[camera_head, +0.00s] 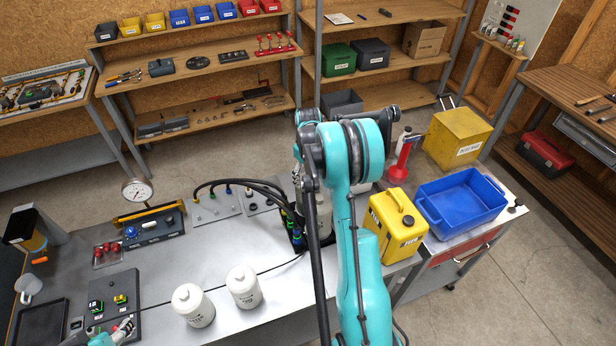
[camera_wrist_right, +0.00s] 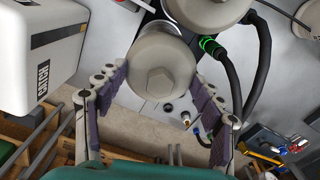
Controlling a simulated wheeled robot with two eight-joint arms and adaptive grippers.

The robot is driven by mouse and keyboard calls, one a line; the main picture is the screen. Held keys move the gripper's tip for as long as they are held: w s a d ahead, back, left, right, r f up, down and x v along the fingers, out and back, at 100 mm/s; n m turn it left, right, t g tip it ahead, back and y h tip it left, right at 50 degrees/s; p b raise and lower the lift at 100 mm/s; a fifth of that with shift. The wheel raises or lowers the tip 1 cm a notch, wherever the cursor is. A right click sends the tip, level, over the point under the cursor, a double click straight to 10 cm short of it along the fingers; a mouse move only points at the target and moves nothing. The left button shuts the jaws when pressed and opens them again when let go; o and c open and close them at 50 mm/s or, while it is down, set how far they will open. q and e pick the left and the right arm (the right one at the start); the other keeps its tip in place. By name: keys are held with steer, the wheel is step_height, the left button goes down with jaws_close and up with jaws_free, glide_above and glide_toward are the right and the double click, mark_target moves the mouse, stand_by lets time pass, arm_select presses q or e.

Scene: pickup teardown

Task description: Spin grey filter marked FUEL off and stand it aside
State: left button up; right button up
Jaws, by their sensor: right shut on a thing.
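In the right wrist view a grey filter (camera_wrist_right: 165,72) with a hex end sits between the purple-padded fingers of my right gripper (camera_wrist_right: 161,84), which is shut on it. No FUEL marking can be read on it from here. A second grey round filter (camera_wrist_right: 208,8) is beside it at the top edge. In the head view my right arm hides the right gripper and most of the filter area, next to the black hoses. My left gripper (camera_head: 124,327) is at the bottom left by a dark panel; its jaw opening is too small to judge.
Two white canisters (camera_head: 192,306) (camera_head: 243,287) stand on the grey bench front. A yellow can (camera_head: 394,224) and blue bin (camera_head: 460,204) are at right. Hoses (camera_head: 255,187) run to a port plate. A gauge (camera_head: 137,192) stands at left. Bare bench lies between canisters and gauge.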

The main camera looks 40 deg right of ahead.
steer(key=n, duration=0.6)
steer(key=shift+s+f, duration=0.1)
steer(key=n, duration=0.6)
steer(key=shift+a, duration=0.1)
steer(key=o, duration=1.8)
steer(key=shift+f, duration=0.1)
